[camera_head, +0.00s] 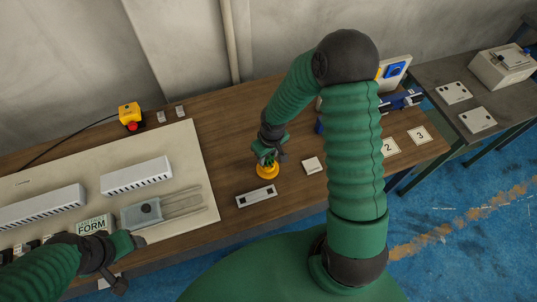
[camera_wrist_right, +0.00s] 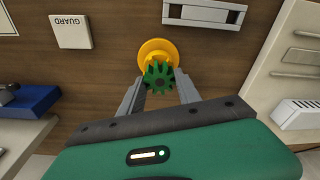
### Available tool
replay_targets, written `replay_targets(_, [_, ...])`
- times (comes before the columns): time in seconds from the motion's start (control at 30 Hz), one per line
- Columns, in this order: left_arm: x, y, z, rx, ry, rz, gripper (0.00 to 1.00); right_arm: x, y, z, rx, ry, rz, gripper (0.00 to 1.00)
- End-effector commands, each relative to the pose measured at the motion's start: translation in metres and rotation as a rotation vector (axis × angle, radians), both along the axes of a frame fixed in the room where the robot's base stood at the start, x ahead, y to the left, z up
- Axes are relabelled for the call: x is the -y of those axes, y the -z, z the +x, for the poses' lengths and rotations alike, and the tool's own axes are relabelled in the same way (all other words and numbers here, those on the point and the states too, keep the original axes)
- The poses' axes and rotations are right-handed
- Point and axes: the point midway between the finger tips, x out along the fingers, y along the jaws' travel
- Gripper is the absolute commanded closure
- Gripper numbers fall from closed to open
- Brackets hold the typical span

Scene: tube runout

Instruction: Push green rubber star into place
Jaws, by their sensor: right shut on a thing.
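The green rubber star (camera_wrist_right: 160,76) is a toothed green piece between the fingertips of my right gripper (camera_head: 268,160) in the right wrist view. The gripper is shut on it. A yellow round holder (camera_wrist_right: 157,51) lies directly beyond the star; it also shows in the head view (camera_head: 267,171), under the right gripper on the wooden table. The star overlaps the holder's near edge in the wrist view, and I cannot tell whether they touch. My left gripper (camera_head: 128,243) is low on the left over the pale board, and its jaws are too small to read.
A grey slotted plate (camera_head: 257,196) lies in front of the holder. A white GUARD tile (camera_head: 311,166) lies to its right. The pale board (camera_head: 190,150) carries white blocks and a FORM sign (camera_head: 93,226). A yellow box with a red button (camera_head: 130,117) stands at the back left.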

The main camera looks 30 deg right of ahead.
Motion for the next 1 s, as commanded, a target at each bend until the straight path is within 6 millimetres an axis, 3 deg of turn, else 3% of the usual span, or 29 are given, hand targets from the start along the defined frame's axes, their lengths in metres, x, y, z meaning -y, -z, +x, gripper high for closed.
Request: replay_targets(1.0, [0.0, 0.0076, 0.0, 0.0, 0.0, 0.0, 0.35, -0.0002, 0.0096, 0.0001, 0.0, -0.001, 0.001, 0.99])
